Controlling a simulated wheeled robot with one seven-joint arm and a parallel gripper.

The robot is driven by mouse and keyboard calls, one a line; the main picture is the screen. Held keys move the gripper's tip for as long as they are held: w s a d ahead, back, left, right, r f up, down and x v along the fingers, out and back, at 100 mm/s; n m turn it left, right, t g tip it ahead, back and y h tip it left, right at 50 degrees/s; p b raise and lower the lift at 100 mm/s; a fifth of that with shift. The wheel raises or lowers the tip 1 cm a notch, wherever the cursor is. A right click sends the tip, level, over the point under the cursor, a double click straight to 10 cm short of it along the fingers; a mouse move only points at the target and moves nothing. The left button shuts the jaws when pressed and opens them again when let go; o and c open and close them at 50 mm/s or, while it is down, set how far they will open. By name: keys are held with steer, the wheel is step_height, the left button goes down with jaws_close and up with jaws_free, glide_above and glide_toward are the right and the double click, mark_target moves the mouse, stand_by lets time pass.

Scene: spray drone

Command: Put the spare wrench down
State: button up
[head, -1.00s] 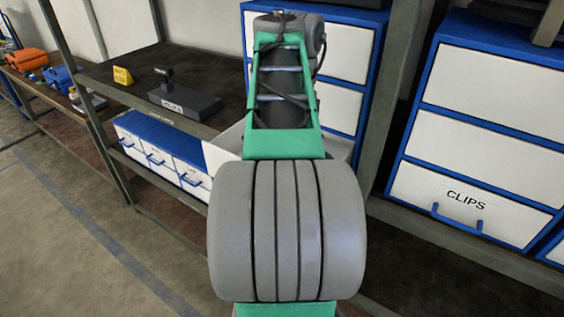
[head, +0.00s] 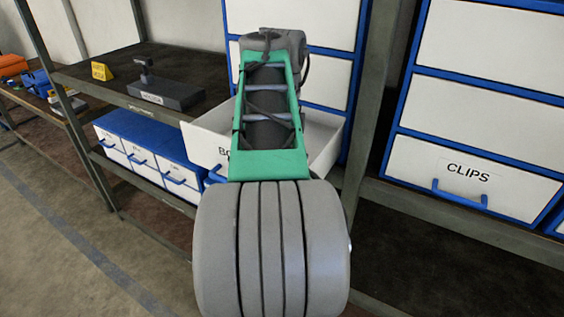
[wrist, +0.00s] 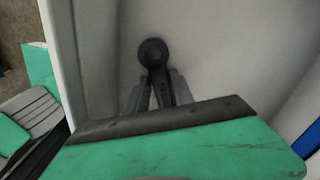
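My gripper and the wrench are hidden behind my arm there. I cannot tell whether the wrench touches the drawer.
A dark stand on a labelled base (head: 165,93) and a yellow sign (head: 101,71) sit on the shelf at left. Small closed drawers (head: 150,155) are below. A closed CLIPS drawer (head: 465,172) is at right. A grey shelf post (head: 378,100) stands beside the open drawer.

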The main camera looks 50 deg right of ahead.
steer(key=o, duration=0.3)
steer(key=shift+r, duration=0.1)
step_height(320, 180, up, 12)
steer(key=p, duration=1.1)
steer(key=shift+r, duration=0.1)
